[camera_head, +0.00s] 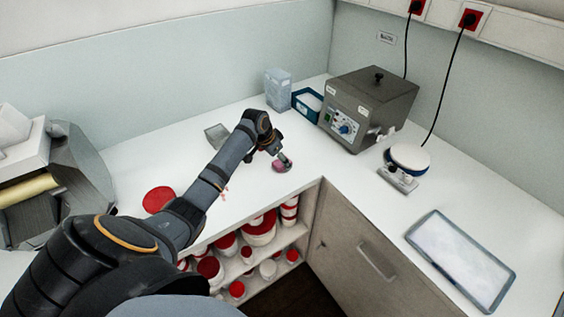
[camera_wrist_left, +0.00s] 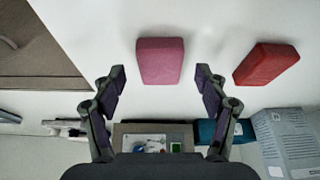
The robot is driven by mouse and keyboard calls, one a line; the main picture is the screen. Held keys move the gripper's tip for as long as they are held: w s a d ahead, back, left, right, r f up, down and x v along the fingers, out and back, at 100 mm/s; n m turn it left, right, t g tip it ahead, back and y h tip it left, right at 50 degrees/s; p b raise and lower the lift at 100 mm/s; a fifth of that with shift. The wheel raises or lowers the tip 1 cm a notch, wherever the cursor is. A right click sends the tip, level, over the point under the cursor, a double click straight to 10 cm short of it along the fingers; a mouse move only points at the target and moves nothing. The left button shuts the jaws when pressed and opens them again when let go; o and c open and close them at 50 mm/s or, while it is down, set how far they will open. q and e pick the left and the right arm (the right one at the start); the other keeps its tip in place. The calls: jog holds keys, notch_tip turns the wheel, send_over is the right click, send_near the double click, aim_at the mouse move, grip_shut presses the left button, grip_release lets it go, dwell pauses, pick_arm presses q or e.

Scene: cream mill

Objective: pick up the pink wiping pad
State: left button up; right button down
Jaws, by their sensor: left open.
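The pink wiping pad (camera_wrist_left: 160,60) lies on the white worktop, in the upper middle of the left wrist view. It also shows in the head view as a small pink patch (camera_head: 283,164), partly covered by my gripper. My left gripper (camera_wrist_left: 160,78) is open and empty, one finger to each side of the pad's near end in the picture, with no visible contact. In the head view the left gripper (camera_head: 277,153) hangs just above the pad. A red pad (camera_wrist_left: 266,65) lies to the right in the wrist view. My right gripper is not in view.
A grey machine (camera_head: 370,105), a blue tray (camera_head: 294,103) and a pale blue box (camera_head: 278,90) stand towards the back. A balance (camera_head: 407,160) and a framed tray (camera_head: 460,262) are on the right. Shelves with red-lidded tubs (camera_head: 262,230) lie below the worktop edge.

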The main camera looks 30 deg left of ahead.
pick_arm(q)
jog(key=shift+w+f, duration=0.3)
jog(key=shift+f, duration=0.25)
jog(key=shift+d, duration=0.1)
jog(key=c, duration=0.9)
jog(key=shift+r+b, duration=0.4)
jog(key=shift+r, duration=0.2)
jog(key=s+d+r+b, duration=0.3)
jog(key=s+d+r, duration=0.4)
jog(key=s+r, duration=0.4)
jog(key=shift+s+d+r, duration=0.4)
jog(key=shift+r, duration=0.05)
